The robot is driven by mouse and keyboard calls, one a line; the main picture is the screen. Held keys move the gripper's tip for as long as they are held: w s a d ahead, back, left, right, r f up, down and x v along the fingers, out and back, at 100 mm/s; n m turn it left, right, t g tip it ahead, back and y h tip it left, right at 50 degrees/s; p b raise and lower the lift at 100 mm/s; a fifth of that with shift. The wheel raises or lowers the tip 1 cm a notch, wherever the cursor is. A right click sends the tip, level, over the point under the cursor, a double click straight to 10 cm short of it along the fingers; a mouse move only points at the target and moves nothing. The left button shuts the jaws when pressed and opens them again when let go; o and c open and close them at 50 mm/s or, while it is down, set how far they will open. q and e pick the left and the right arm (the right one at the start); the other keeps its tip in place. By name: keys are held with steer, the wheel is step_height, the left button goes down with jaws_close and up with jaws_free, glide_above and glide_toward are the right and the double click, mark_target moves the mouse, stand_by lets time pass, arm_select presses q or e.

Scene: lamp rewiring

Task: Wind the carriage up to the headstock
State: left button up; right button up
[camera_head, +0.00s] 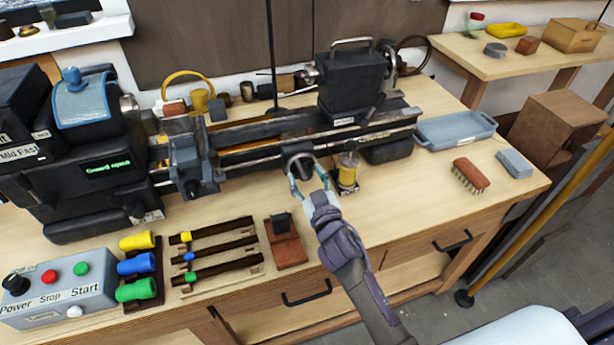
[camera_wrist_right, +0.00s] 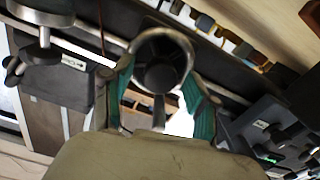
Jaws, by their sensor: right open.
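The lathe's headstock (camera_head: 75,150), a dark block with a blue guard and a lit "Guard open" label, stands at the left. The carriage (camera_head: 192,165), a grey-blue block, sits on the bed just right of it, with a visible gap between. A round handwheel (camera_head: 298,160) with a bright rim is on the bed's front, right of the carriage. In the wrist view the handwheel (camera_wrist_right: 160,62) has a dark hub and a short handle. My right gripper (camera_head: 308,180) is open; its teal fingers (camera_wrist_right: 160,88) stand either side of the wheel. Contact is unclear. My left gripper is out of view.
The tailstock (camera_head: 350,80) stands on the bed at right. A yellow oiler (camera_head: 347,172) stands close right of my gripper. A red-brown block (camera_head: 284,243), tool rack (camera_head: 215,250) and button box (camera_head: 60,300) lie in front. A blue tray (camera_head: 455,130) and brush (camera_head: 470,175) are at right.

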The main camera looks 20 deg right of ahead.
jaws_close()
steer(key=shift+n, duration=1.5)
jaws_free()
steer(key=shift+s, duration=0.15)
steer(key=s, duration=1.1)
steer(key=shift+s+d, duration=0.2)
steer(key=shift+s, duration=0.2)
